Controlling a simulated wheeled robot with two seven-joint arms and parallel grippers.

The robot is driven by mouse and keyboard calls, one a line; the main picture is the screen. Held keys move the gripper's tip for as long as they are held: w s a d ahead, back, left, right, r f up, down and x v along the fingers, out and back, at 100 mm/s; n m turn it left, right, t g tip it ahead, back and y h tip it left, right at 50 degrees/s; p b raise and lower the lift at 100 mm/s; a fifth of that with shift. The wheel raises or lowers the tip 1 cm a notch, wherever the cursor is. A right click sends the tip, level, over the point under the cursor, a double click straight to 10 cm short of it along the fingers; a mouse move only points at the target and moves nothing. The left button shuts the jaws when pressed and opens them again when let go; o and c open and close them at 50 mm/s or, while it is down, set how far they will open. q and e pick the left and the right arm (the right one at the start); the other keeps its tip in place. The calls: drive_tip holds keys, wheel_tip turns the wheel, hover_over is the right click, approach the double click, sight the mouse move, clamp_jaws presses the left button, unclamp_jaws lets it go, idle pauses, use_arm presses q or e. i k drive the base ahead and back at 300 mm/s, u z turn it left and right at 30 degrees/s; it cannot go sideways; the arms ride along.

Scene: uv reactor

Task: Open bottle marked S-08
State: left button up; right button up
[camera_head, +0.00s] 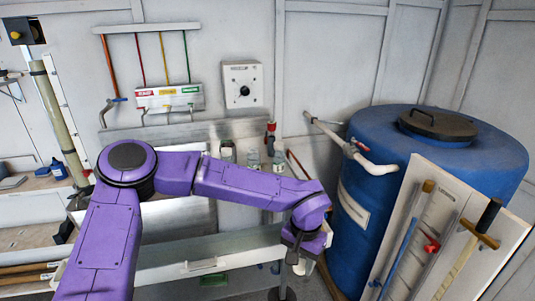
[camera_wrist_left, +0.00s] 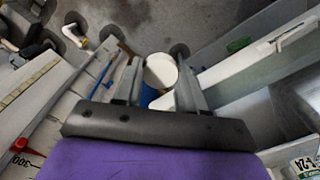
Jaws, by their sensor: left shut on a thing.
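My left gripper (camera_head: 292,257) hangs at the end of the purple arm, over the front of the bench and left of the blue tank. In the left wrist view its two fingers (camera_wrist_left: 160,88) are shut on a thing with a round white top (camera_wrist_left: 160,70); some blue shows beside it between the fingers. No label on it is readable, so I cannot tell whether it is the bottle S-08. Small clear bottles (camera_head: 253,160) stand on the shelf behind the arm, their marks too small to read. My right gripper is not in view.
A big blue tank (camera_head: 362,190) with a black lid (camera_head: 438,124) stands right. A white board with tools (camera_head: 455,225) leans in front of it. A panel with red, yellow and green labels (camera_head: 169,97) is on the back wall. A bench edge (camera_head: 210,262) runs below the arm.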

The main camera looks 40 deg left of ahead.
sight(253, 157)
drive_tip(key=u, duration=0.4)
drive_tip(key=i, duration=0.65)
drive_tip(key=u, duration=0.6)
